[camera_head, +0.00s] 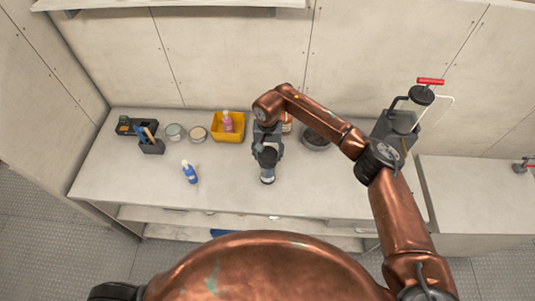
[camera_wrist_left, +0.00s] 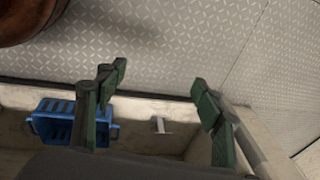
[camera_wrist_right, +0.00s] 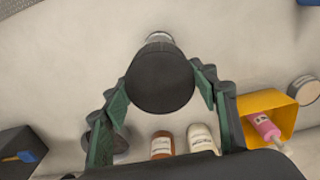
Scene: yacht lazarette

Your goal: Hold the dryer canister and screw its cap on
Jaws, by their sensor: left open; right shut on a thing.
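My right gripper (camera_head: 267,146) is shut on a round black cap (camera_wrist_right: 160,82), with one finger on each side of it in the right wrist view. The dryer canister (camera_head: 267,174), pale and clear-looking with a dark end, stands on the bench just below the cap. A silvery part of the canister (camera_wrist_right: 158,37) shows past the cap's edge in the right wrist view. I cannot tell whether cap and canister touch. My left gripper (camera_wrist_left: 160,84) is open and empty in the left wrist view; it does not show in the head view.
A yellow bin (camera_head: 228,134) with a pink bottle, round tins (camera_head: 175,131), a dark caddy (camera_head: 151,146) and a blue bottle (camera_head: 190,172) stand left on the bench. A dark bowl (camera_head: 316,142) is at right. A blue basket (camera_wrist_left: 55,122) is below. The bench front is clear.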

